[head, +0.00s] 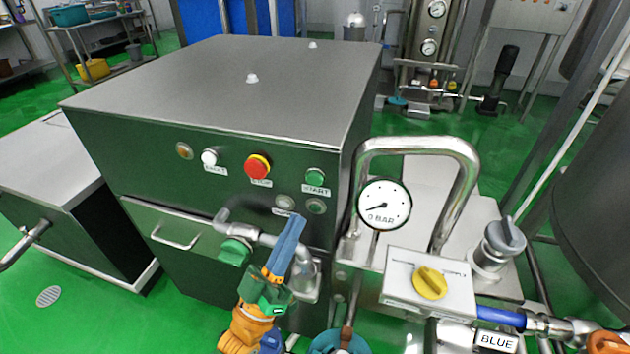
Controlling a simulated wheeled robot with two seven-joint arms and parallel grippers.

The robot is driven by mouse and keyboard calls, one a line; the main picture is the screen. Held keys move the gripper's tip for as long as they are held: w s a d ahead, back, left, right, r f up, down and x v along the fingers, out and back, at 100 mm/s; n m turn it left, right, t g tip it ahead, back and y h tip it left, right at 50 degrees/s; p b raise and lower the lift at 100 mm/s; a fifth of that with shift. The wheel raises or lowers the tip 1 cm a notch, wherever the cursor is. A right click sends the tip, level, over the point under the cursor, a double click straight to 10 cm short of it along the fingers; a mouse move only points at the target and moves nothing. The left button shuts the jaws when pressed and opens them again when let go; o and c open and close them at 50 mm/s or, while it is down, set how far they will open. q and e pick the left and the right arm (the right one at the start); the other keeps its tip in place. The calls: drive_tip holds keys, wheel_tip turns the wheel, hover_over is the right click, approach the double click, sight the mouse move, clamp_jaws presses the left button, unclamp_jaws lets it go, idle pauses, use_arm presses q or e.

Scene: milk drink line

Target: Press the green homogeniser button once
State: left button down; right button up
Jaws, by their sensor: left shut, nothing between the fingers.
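The green button labelled START (315,177) sits on the front panel of the dark steel cabinet (230,155), near its right edge. A red stop button (257,166) on a yellow collar and a white button (209,157) are to its left. My left gripper (297,220), with blue fingers, is shut and empty. It points up at the panel, with its tips below and slightly left of the green button in the picture. The tips look apart from the button; their distance from the panel is hard to tell. My right gripper is not in view.
A steel pipe with a green-handled valve (235,251) runs in front of the cabinet by my left gripper. To the right are a gauge (384,205) reading 0 BAR, a bent steel pipe (465,165) and a yellow selector knob (430,282).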

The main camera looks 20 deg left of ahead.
sight(314, 180)
use_arm(q)
drive_tip(key=w+b, duration=0.3)
drive_tip(key=w, duration=0.4)
drive_tip(key=shift+w, duration=0.2)
idle(1.8)
drive_tip(key=shift+w+d+b, duration=0.1)
drive_tip(key=shift+w+b, duration=0.3)
drive_tip(key=shift+b, duration=0.05)
drive_tip(key=shift+w+b, duration=0.35)
drive_tip(key=shift+w, duration=0.05)
idle(0.4)
idle(0.3)
drive_tip(key=shift+s+p, duration=0.55)
drive_tip(key=shift+s, duration=0.3)
